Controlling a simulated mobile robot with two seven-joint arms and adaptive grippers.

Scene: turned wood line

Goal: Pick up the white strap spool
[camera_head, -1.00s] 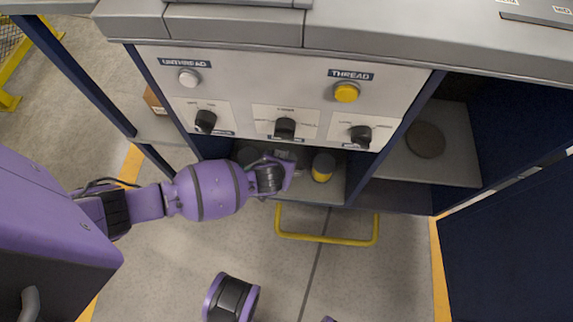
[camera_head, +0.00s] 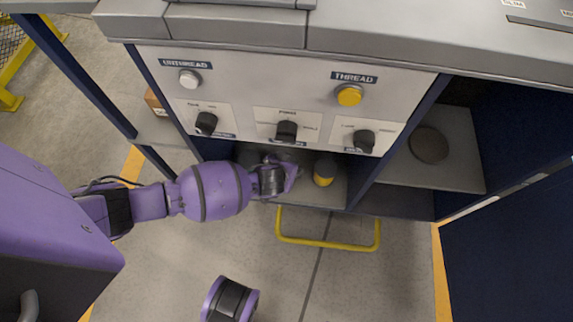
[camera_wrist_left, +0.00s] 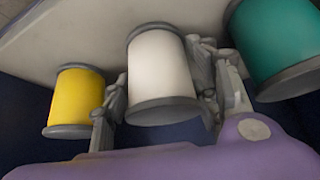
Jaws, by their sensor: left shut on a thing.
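The white strap spool (camera_wrist_left: 160,72) has grey flanges and sits between the two fingers of my left gripper (camera_wrist_left: 165,100) in the left wrist view. The fingers press on it from both sides. In the head view my left gripper (camera_head: 290,178) reaches into the low shelf under the control panel, and the white spool is mostly hidden there. I cannot tell whether it still touches the shelf. My right gripper is not in view.
A green spool (camera_wrist_left: 275,40) is close on the right. The panel (camera_head: 290,95) with knobs overhangs the shelf. A yellow floor bar (camera_head: 328,241) lies in front.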

